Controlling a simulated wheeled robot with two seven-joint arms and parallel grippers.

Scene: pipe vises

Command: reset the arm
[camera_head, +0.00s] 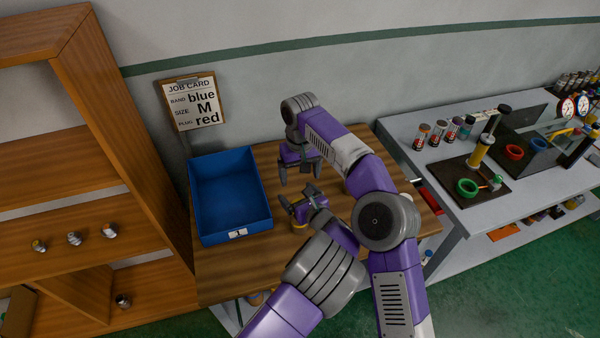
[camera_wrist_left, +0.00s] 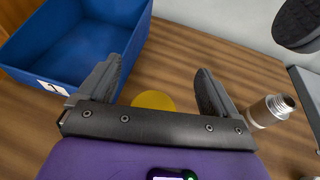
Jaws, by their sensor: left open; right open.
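My left gripper (camera_head: 299,198) is open over the wooden table, right of the blue bin. In the left wrist view its two fingers (camera_wrist_left: 160,80) are spread with nothing held between them. A yellow disc (camera_wrist_left: 152,100) shows on the table beyond the gap between the fingers. A metal threaded fitting (camera_wrist_left: 268,111) is to the right of the right finger, not touching it as far as I can tell. My right gripper (camera_head: 300,173) is open and points down above the table, just behind the left gripper. I see nothing in it.
The blue bin (camera_head: 206,238) looks empty. A job card (camera_head: 194,102) on the wall reads blue, M, red. A wooden shelf (camera_head: 85,130) with several small fittings stands left. A grey bench (camera_head: 420,175) with vises, rings and several jars stands right. Bare table (camera_head: 230,275) lies in front of the bin.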

